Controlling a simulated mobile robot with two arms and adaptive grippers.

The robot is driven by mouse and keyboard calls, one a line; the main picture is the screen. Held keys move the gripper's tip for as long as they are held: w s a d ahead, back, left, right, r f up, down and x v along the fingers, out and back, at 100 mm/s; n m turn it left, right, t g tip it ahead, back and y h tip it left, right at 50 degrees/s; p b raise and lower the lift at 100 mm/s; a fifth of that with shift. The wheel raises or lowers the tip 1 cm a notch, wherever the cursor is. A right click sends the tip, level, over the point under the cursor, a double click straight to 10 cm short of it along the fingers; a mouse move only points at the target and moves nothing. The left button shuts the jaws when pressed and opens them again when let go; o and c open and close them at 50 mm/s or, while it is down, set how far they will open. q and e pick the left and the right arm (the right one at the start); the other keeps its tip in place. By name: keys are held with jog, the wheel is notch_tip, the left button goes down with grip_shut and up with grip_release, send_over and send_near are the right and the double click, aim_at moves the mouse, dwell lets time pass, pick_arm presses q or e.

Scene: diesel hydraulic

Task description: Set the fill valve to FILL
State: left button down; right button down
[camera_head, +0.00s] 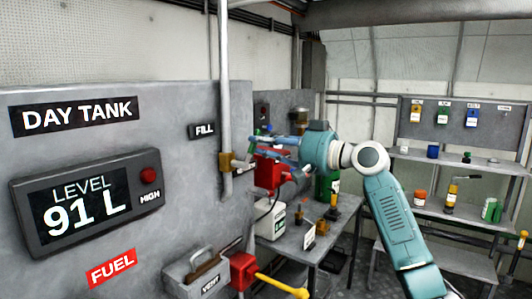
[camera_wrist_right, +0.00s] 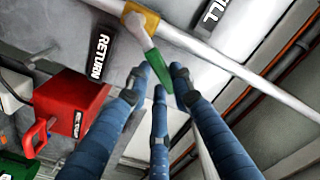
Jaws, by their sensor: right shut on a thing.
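The fill valve has a brass body (camera_head: 227,162) on the white vertical pipe; it also shows at the top of the right wrist view (camera_wrist_right: 141,14). Its lever has a pale shank and a green grip (camera_wrist_right: 154,66), which points away from the pipe. The FILL label (camera_head: 202,131) is on the grey panel beside the pipe. A RETURN label (camera_wrist_right: 103,53) shows on the valve's other side in the wrist view. My right gripper (camera_head: 250,150) is at the valve, its blue fingers (camera_wrist_right: 158,82) closed around the green grip. My left gripper is out of view.
The day tank panel carries a display (camera_head: 85,203) reading LEVEL 91 L. Below the valve are a grey VENT tray (camera_head: 190,272) and a red box (camera_head: 243,270) with a yellow handle. A cluttered workbench (camera_head: 335,225) stands behind; shelves (camera_head: 450,160) are at right.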

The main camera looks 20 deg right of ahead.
jog(key=shift+s+a+r+n+b, duration=0.25)
jog(key=shift+s+a+n, duration=0.2)
jog(key=shift+n, duration=0.75)
jog(key=shift+s+a+r+n+b, duration=0.2)
jog(key=shift+s+a+n, duration=0.3)
jog(key=shift+n, duration=0.7)
jog(key=shift+s+a+r+n+b, duration=0.25)
jog(key=shift+a+n, duration=0.35)
jog(key=shift+n, duration=0.6)
jog(key=c, duration=1.5)
grip_release()
jog(key=v, duration=1.2)
